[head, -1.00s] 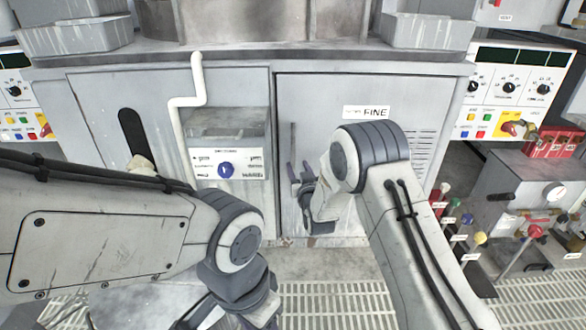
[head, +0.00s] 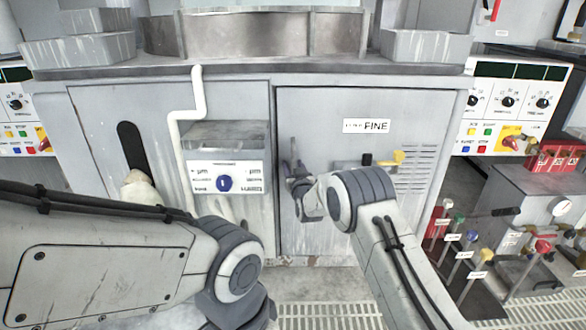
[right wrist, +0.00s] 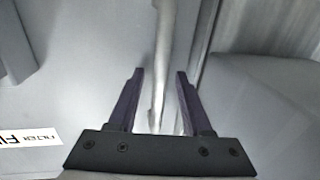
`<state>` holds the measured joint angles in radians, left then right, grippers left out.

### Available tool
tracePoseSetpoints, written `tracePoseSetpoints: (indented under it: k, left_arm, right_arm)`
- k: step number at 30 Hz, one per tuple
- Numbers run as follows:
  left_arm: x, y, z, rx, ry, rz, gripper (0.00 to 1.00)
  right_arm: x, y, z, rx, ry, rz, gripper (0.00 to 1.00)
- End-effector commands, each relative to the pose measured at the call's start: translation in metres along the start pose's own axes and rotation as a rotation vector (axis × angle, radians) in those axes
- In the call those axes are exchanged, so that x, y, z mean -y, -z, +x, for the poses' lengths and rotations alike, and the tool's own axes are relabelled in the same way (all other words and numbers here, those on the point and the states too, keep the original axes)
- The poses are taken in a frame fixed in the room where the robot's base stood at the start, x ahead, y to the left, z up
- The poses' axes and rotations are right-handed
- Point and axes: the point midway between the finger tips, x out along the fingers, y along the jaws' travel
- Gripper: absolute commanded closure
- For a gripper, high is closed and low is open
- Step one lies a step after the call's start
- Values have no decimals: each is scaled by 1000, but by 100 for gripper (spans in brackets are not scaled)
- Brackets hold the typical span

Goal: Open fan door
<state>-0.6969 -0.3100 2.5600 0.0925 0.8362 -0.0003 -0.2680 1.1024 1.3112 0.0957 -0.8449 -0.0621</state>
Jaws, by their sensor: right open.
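I see no label reading "fan". A vertical bar handle (head: 294,150) is near the door's left edge. My right gripper (head: 290,172) is open at the handle's lower part. In the right wrist view, the handle (right wrist: 165,50) runs down between the two spread fingers of this gripper (right wrist: 159,90). A gap shows on both sides, so the fingers do not appear to press on it. My left arm crosses the lower left, and its gripper is not in view.
Left of the door is a control box (head: 226,175) with a blue knob, beside a white pipe (head: 186,116). A yellow-handled valve (head: 392,158) is on the door behind my right arm. Colored levers (head: 460,238) stand at right. A floor grating (head: 330,315) lies below.

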Motion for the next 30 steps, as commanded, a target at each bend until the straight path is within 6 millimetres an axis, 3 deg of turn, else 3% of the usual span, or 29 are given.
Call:
tracePoseSetpoints:
  k: [7,8,11,12,30]
  left_arm:
    - [0,0,0,0,0,0,50]
    - [0,0,0,0,0,0,50]
    - [0,0,0,0,0,0,50]
    - [0,0,0,0,0,0,50]
    - [0,0,0,0,0,0,50]
  right_arm:
    - [0,0,1,0,0,0,50]
    - [0,0,1,0,0,0,58]
    - [0,0,0,0,0,0,96]
    - [0,0,0,0,0,0,100]
    - [0,0,0,-1,0,0,100]
